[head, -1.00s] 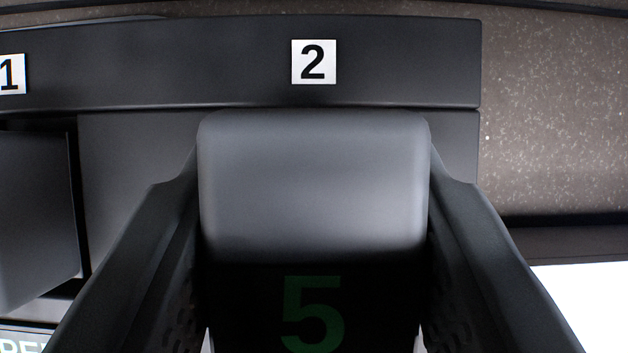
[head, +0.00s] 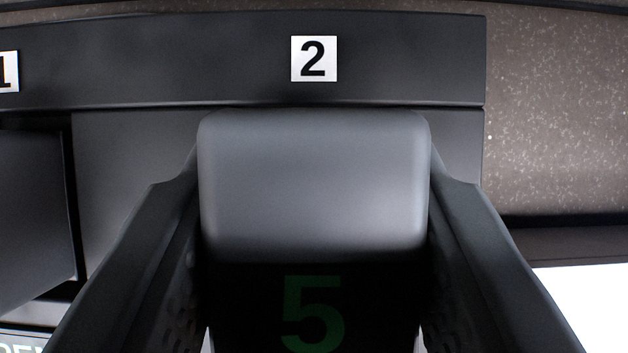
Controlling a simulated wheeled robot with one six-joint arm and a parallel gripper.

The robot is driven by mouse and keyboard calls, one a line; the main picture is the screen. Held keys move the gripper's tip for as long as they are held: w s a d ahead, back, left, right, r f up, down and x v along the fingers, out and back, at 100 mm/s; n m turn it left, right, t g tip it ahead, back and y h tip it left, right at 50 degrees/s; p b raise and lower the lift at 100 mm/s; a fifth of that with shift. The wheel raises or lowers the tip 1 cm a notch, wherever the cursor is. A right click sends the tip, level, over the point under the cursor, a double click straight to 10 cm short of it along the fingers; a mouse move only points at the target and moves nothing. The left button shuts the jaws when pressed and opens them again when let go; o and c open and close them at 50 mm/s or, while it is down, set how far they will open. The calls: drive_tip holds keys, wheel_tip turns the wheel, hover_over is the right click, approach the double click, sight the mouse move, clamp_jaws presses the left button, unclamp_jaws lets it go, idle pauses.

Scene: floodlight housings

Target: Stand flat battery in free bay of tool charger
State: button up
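The battery (head: 314,185) is a dark grey block with a rounded grey top and a green 5 on its dark near face. My gripper (head: 314,190) is shut on it, one finger on each side. The tool charger (head: 200,65) is black, with a white label 2 (head: 314,59) above and behind the battery and a label 1 (head: 8,71) at the left edge. The battery is in front of the part of the charger under label 2. Its lower end is hidden, so I cannot tell whether it touches the bay floor.
Another dark grey block (head: 35,210) stands under label 1 at the left. A speckled brown surface (head: 560,130) lies beyond the charger's right end, and a white area (head: 590,300) shows at the lower right.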

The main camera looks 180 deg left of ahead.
drive_tip(key=shift+f, duration=0.35)
drive_tip(key=o, duration=1.2)
drive_tip(key=shift+o, duration=0.2)
drive_tip(key=shift+r, duration=3.45)
drive_tip(key=shift+s, duration=0.1)
